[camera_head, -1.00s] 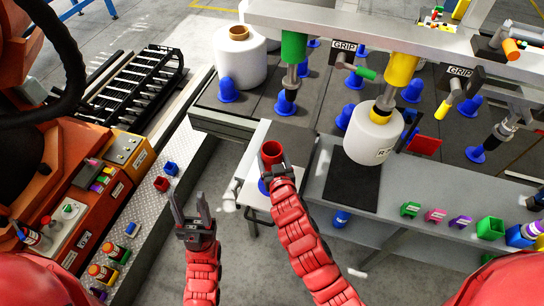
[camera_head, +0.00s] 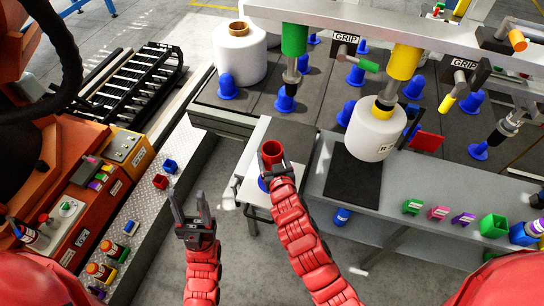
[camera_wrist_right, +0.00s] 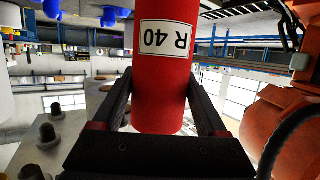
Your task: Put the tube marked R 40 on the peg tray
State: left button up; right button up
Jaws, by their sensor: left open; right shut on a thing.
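A red hollow tube (camera_head: 271,152) stands roughly upright in my right gripper (camera_head: 273,167), above the small light table at the middle. The right wrist view shows the tube (camera_wrist_right: 162,85) clamped between both dark fingers, its white label reading R 40, upside down. My left gripper (camera_head: 190,205) is open and empty over the floor, left of the right arm. Blue pegs (camera_head: 227,87) stand on a dark grey tiled deck (camera_head: 262,95) beyond; I cannot tell if this is the peg tray. Dark knobs (camera_wrist_right: 48,133) show at lower left in the wrist view.
A white bobbin (camera_head: 375,130) with a label hangs under a yellow gripping head on the overhead beam (camera_head: 370,30). Another white bobbin (camera_head: 238,60) stands at back left. The grey bench (camera_head: 400,187) carries coloured holders. An orange machine (camera_head: 70,155) is left.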

jog(key=shift+f, duration=0.1)
jog(key=o, duration=1.3)
jog(key=shift+s, duration=0.1)
jog(key=p+v, duration=0.4)
jog(key=v, duration=1.3)
jog(key=shift+s, duration=0.1)
jog(key=shift+a, duration=0.1)
